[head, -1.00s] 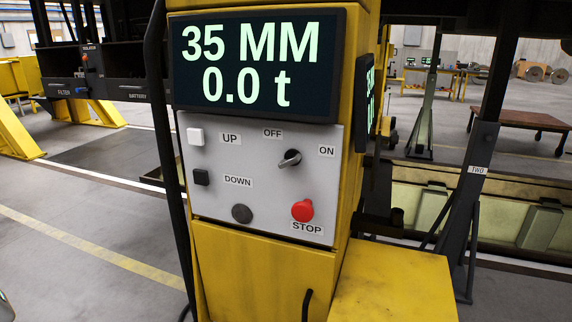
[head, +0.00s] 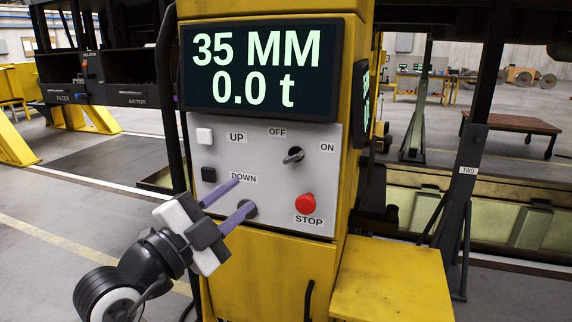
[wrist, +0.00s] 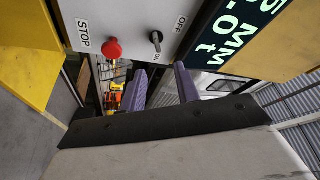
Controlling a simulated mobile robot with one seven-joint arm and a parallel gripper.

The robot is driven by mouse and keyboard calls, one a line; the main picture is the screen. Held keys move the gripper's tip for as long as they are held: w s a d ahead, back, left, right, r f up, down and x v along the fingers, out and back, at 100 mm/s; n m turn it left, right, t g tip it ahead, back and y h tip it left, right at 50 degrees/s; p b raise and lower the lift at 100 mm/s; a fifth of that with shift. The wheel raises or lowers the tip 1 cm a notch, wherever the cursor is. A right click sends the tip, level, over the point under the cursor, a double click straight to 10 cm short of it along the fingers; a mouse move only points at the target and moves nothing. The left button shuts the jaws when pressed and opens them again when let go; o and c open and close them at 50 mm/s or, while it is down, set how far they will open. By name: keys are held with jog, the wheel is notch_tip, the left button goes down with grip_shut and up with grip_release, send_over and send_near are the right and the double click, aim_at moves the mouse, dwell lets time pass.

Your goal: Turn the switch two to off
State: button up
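A black rotary switch (head: 293,155) sits on the grey control panel (head: 270,206) of a yellow cabinet, between an OFF label (head: 277,132) and an ON label (head: 327,146). Its handle appears slanted up and right, towards ON. The switch also shows in the wrist view (wrist: 155,40). No number shows on this panel; a TWO label (head: 468,170) is on a dark post at right. My gripper (head: 246,194) is open and empty, its purple fingers apart, lower left of the switch, overlapping the panel near DOWN. Contact with the panel cannot be told.
A red STOP button (head: 305,204) is below the switch. A white UP button (head: 204,136) and a black DOWN button (head: 208,174) are at left. The display (head: 259,72) reads 35 MM and 0.0 t. A yellow box (head: 395,280) juts out at lower right.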

aim_at(289, 161)
jog(key=p+x, duration=0.5)
jog(key=x, duration=0.7)
jog(key=shift+w+d, duration=0.1)
jog(key=shift+d, duration=0.25)
jog(key=shift+w+d, duration=0.4)
jog(key=shift+w, duration=0.15)
jog(key=shift+c, duration=0.3)
grip_shut()
